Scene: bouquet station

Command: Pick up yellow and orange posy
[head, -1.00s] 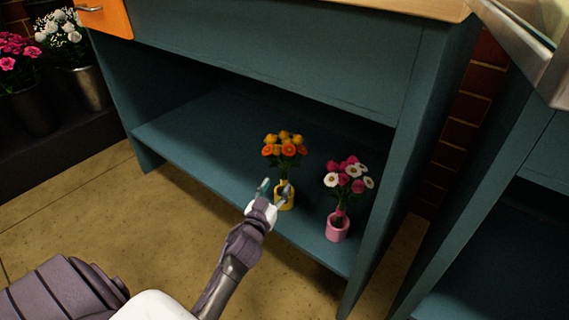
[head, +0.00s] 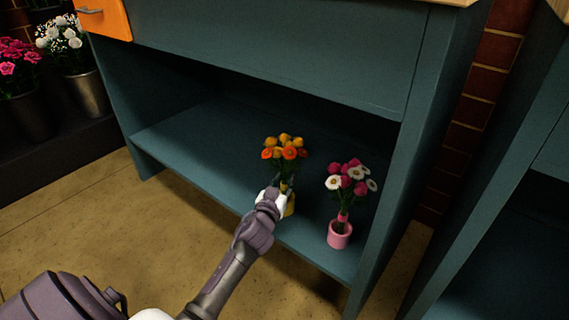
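The yellow and orange posy (head: 285,149) stands upright in a small yellow vase (head: 290,206) on the lower shelf of the teal bench. My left gripper (head: 283,184) is right at the posy, over its stems and the top of the vase. Its hand hides much of the vase's left side. The fingers are small and dark against the stems, so I cannot tell if they are closed on it. My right gripper is not in view.
A pink and white posy (head: 350,179) in a pink vase (head: 339,235) stands close on the right. The shelf (head: 190,145) is bare to the left. The bench's upper panel (head: 270,55) overhangs the shelf, and a side panel (head: 400,170) bounds it at right.

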